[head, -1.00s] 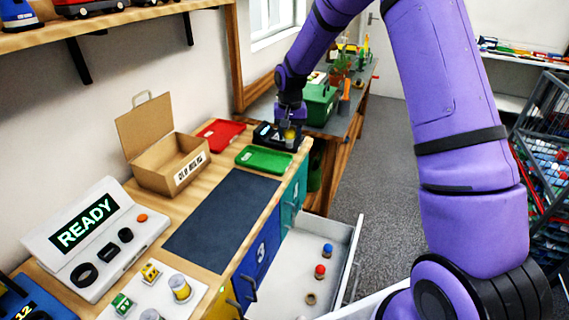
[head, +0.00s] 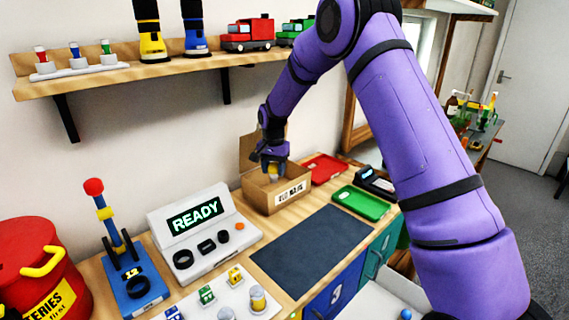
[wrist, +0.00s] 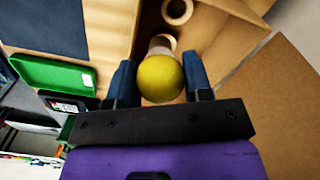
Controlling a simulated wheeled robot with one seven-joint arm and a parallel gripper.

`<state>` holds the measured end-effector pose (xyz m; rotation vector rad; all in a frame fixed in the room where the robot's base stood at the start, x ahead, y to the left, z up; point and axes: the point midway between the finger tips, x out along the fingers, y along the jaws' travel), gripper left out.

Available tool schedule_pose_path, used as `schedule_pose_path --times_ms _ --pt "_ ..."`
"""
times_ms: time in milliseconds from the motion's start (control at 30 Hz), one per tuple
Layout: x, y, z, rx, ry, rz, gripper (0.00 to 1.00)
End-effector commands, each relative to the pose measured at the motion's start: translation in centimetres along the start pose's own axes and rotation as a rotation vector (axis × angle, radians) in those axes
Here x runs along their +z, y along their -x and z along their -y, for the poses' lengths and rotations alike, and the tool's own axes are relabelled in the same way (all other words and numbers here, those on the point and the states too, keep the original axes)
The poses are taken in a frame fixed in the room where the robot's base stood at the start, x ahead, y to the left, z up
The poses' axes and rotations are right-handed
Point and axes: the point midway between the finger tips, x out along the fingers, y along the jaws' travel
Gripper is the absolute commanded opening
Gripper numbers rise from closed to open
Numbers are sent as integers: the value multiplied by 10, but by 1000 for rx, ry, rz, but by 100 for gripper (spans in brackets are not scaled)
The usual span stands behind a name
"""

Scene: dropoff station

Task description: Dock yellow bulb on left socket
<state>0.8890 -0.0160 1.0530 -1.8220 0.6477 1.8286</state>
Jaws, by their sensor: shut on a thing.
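My gripper (head: 272,163) is shut on the yellow bulb (wrist: 160,78), with a dark blue finger on each side of it in the wrist view. The bulb's round yellow end faces the wrist camera, and a pale base shows partly behind it. In the head view the bulb (head: 273,172) is small and hangs over the open cardboard box (head: 287,193). I cannot tell which fixture is the left socket. The white READY console (head: 200,235) has black ring-shaped parts on its front. A black device (head: 376,181) stands at the right end of the bench.
A wooden ring (wrist: 177,10) lies in the box. The box's raised flap (head: 249,150) stands behind my gripper. A red tray (head: 325,168) and a green tray (head: 361,203) lie to the right. The dark mat (head: 312,247) is bare. A shelf (head: 150,72) runs above the bench.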

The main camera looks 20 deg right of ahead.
Motion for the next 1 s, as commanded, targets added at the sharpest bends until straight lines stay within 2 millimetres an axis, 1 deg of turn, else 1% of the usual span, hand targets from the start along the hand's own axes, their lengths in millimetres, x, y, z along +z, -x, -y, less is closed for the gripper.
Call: schedule_pose_path --times_ms 33,100,233,433,567,1000 --pt "1 -7 6 2 -23 0 31" --pt "1 -13 13 1 -55 -2 31" --pt "1 -20 19 1 -90 -4 31" --pt "1 -27 20 2 -97 -3 31" --pt "1 -35 20 2 -96 -3 31" --pt "1 -74 20 2 -94 -3 31"
